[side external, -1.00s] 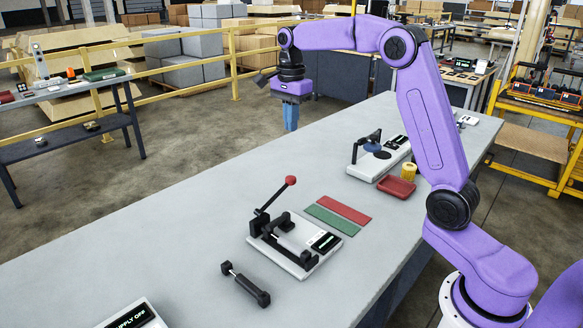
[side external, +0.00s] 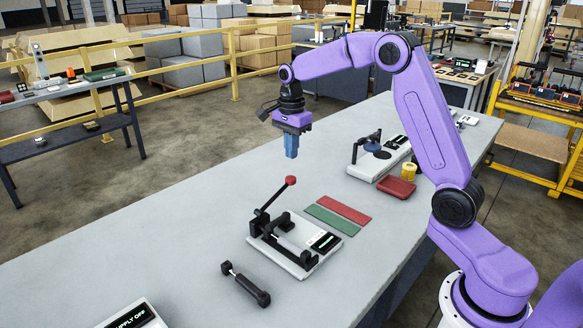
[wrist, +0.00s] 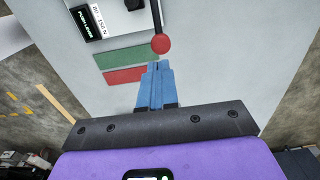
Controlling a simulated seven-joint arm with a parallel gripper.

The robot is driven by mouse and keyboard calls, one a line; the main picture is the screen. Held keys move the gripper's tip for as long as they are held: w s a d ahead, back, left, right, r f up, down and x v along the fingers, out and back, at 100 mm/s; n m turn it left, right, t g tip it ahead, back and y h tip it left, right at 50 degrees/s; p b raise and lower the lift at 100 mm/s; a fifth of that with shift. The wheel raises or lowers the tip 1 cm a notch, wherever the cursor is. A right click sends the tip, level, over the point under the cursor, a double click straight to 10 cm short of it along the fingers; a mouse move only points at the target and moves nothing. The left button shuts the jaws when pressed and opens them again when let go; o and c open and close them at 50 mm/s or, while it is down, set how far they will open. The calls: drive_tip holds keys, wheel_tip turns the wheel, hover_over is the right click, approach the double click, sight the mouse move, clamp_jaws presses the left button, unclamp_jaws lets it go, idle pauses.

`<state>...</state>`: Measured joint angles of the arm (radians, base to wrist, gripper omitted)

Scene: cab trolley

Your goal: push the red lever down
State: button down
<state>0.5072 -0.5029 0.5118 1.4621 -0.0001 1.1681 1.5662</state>
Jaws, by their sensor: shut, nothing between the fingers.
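The red lever (side external: 290,180) is a black arm with a red ball on its end. It rises at a slant from a white-based fixture (side external: 300,262) on the grey bench. In the wrist view the red ball (wrist: 161,43) sits just beyond my fingertips. My gripper (side external: 291,155) has blue fingers and is shut and empty. In the side view it hangs pointing down, just above the red ball, with a small gap seen between them. In the wrist view the fingertips (wrist: 158,66) point toward the ball.
Green (side external: 331,223) and red (side external: 345,210) flat strips lie right of the fixture. A black-handled part (side external: 246,284) lies in front. A second fixture (side external: 375,160), a red tray (side external: 396,187) and a yellow cup (side external: 409,171) stand farther back.

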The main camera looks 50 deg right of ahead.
sight(293, 176)
drive_tip(key=shift+f, duration=3)
drive_tip(key=shift+d+f+y, duration=0.4)
drive_tip(key=shift+f+y, duration=0.1)
drive_tip(key=shift+f, duration=0.05)
drive_tip(key=shift+d+f+y, duration=0.3)
drive_tip(key=shift+f+y, duration=0.3)
drive_tip(key=shift+f, duration=0.5)
drive_tip(key=shift+d+f+y, duration=0.35)
drive_tip(key=shift+f+y, duration=0.25)
drive_tip(key=shift+f, duration=0.55)
drive_tip(key=shift+d+f+y, duration=0.3)
drive_tip(key=shift+f+y, duration=0.3)
drive_tip(key=shift+f, duration=0.5)
drive_tip(key=shift+s, duration=0.1)
drive_tip(key=d+v, duration=0.1)
drive_tip(key=v, duration=1.3)
drive_tip(key=shift+d, duration=0.15)
